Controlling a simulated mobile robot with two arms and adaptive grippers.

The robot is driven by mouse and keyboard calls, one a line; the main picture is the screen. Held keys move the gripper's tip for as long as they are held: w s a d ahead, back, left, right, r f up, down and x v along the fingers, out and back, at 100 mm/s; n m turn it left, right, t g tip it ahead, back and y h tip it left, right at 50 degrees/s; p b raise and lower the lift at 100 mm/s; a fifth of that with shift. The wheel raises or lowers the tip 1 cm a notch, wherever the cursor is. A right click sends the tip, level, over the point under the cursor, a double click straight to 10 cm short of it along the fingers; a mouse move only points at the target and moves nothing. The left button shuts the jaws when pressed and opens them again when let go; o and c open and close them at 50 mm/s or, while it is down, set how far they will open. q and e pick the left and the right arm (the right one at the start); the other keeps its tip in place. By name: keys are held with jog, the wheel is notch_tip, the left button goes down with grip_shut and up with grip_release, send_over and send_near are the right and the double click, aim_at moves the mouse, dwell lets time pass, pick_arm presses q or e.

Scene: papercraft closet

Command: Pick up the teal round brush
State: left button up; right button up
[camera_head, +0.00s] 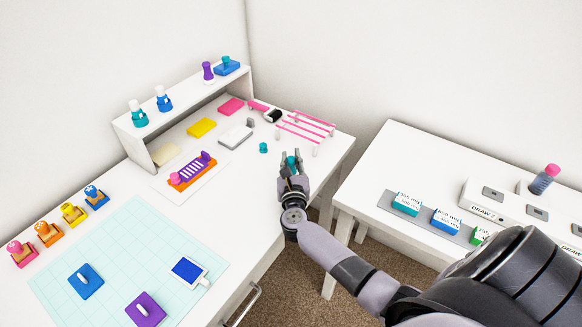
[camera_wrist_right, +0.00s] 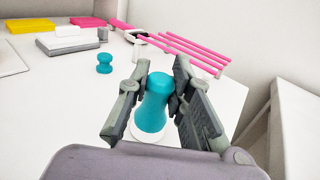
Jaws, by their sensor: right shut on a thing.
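The teal round brush (camera_wrist_right: 153,108) has a rounded teal handle and a pale round base. It stands between the two grey fingers of my right gripper (camera_wrist_right: 162,66) in the right wrist view, and the gripper is shut on it. In the head view my right gripper (camera_head: 292,160) is at the right front edge of the white desk, with a bit of the teal brush (camera_head: 291,162) showing between its fingers. I cannot tell whether the brush base touches the desk. My left gripper is not in view.
A small teal spool-shaped piece (camera_head: 263,148) stands nearby on the desk. A rack of pink rods (camera_head: 305,126) lies behind the gripper. A second white table (camera_head: 430,165) stands right, across a gap.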

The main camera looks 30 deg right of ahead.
aim_at(291, 158)
jog(key=shift+r, duration=0.1)
notch_tip(291, 158, up, 20)
jog(key=p, duration=0.5)
jog(key=shift+p, duration=0.35)
jog(key=o, duration=0.4)
grip_shut()
